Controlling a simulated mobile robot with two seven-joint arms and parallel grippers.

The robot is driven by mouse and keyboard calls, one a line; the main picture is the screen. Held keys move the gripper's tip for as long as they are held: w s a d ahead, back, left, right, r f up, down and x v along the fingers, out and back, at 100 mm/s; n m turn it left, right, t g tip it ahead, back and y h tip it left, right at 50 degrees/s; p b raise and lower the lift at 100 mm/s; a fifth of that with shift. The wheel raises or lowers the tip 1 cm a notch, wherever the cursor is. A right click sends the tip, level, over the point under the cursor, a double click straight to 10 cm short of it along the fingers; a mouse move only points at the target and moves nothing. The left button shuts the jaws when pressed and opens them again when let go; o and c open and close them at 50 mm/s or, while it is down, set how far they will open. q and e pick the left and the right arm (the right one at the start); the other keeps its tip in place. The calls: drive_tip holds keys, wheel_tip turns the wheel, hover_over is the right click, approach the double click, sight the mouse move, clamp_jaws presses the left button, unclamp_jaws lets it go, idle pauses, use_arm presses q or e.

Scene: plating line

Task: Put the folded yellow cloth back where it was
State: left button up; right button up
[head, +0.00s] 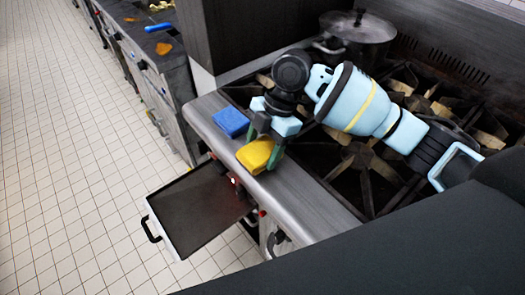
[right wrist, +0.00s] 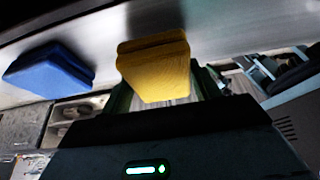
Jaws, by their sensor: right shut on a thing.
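The folded yellow cloth (head: 256,155) is at the front ledge of the stove in the head view. My right gripper (head: 264,150) is shut on it from above, with a green finger showing on either side. In the right wrist view the yellow cloth (right wrist: 155,68) sits between the green fingers (right wrist: 165,90), close to the metal ledge. I cannot tell whether the cloth touches the ledge. A folded blue cloth (head: 231,122) lies on the ledge to its left, apart from it; it also shows in the right wrist view (right wrist: 48,70). My left gripper is not in view.
The steel ledge (head: 318,207) runs along the stove front. Behind it are black burner grates (head: 365,175) and a lidded pot (head: 358,28). A dark tray or drawer with a handle (head: 195,205) juts out below the ledge. A blue-handled item (head: 158,27) lies on the far counter.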

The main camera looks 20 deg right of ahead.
drive_tip(key=shift+f, duration=0.85)
drive_tip(key=shift+f, duration=0.15)
drive_tip(key=o, duration=1.1)
drive_tip(key=v, duration=1.2)
